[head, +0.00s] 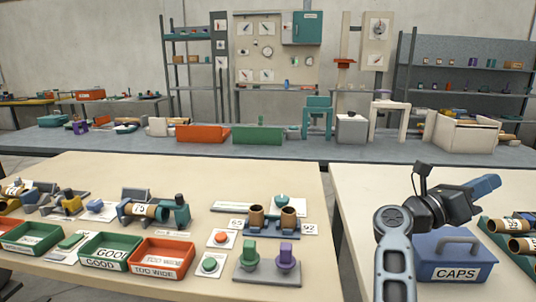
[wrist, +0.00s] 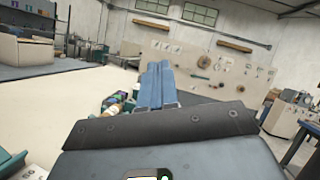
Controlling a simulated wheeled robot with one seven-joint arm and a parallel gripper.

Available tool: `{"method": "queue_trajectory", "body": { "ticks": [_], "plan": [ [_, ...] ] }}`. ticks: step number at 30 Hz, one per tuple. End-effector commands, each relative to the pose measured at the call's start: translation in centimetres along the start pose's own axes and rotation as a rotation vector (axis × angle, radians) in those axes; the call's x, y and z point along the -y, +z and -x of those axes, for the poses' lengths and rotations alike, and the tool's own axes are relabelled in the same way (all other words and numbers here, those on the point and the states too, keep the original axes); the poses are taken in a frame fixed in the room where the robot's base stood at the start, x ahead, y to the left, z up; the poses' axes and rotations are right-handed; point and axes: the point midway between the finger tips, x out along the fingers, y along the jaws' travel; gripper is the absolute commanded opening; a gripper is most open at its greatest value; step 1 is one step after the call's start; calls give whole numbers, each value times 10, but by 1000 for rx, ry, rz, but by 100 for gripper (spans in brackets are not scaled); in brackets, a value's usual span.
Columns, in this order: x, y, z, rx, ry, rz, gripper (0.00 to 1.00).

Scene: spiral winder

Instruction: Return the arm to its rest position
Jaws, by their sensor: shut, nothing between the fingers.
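My arm rises at the right of the head view, bent at the elbow, with the gripper (head: 486,186) pointing right above the blue CAPS box (head: 450,262). The blue fingers are together and hold nothing. In the wrist view the shut blue fingers (wrist: 157,85) point forward across the room, level with a far pegboard wall. The gripper is clear of the table and touches nothing that I can see. The lower arm hides part of the right table.
The left table (head: 120,180) holds a green GOOD tray (head: 105,252), an orange TOO WIDE tray (head: 160,262) and a stand with two brown tubes (head: 272,218). A green rack with tubes (head: 515,240) is at the far right. A gap separates the tables.

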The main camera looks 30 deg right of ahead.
Motion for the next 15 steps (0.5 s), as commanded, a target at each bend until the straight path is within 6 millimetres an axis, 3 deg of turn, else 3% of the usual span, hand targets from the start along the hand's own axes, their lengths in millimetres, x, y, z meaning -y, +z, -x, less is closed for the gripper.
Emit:
{"method": "queue_trajectory", "body": {
  "ticks": [4,8,15],
  "plan": [
    [22,16,6,270,-12,158,0],
    [36,25,25,492,-20,298,0],
    [60,21,81,882,-37,560,0]
  ]
}}
